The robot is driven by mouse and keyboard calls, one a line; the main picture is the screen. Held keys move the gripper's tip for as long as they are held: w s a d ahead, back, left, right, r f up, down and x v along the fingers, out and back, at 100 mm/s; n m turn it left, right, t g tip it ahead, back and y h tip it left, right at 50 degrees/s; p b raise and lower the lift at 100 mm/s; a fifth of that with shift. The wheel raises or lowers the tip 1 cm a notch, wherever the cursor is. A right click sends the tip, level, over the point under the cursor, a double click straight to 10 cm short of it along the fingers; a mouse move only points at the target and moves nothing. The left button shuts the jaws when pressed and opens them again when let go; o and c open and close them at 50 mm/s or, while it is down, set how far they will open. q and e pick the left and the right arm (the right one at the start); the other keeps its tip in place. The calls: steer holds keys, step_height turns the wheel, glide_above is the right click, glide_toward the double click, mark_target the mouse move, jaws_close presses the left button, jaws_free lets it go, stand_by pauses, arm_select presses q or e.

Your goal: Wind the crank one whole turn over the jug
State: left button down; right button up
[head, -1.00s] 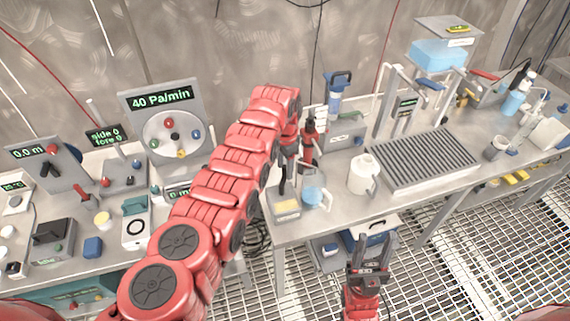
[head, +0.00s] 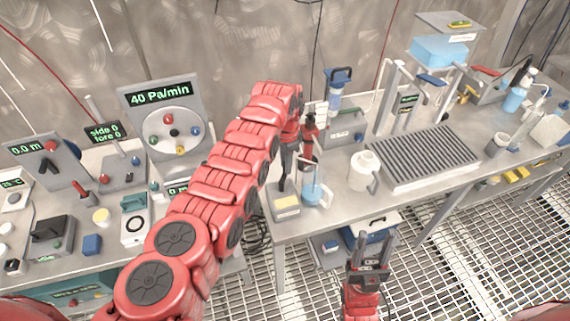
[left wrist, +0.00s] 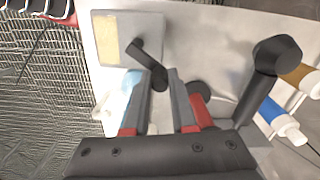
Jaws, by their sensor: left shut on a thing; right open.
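The crank's pivot is hard to make out. The jug's blue liquid shows in part in the left wrist view (left wrist: 130,92), beside and behind the left finger. My right gripper (head: 370,248) is open and empty, low in front of the bench, over the grated floor.
A grey box with a pale yellow label (head: 287,203) stands left of the jug. A white jug (head: 363,171) and a ribbed grey tray (head: 425,160) stand to the right. A dial panel reading 40 Pa/min (head: 165,125) stands at the left.

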arm_select(q)
steer(key=shift+d+f+m+b, duration=0.1)
steer(key=shift+d+m+b, duration=0.1)
steer(key=shift+m+b, duration=0.4)
steer(key=shift+d+f+m+b, duration=0.1)
steer(key=shift+d+m+b, duration=0.05)
steer(key=shift+m+b, duration=0.4)
steer(key=shift+s+d+r+m, duration=0.2)
steer(key=shift+s+d+m, duration=0.05)
steer(key=shift+m, duration=0.4)
steer(key=shift+r, duration=0.1)
steer(key=c, duration=0.7)
jaws_free()
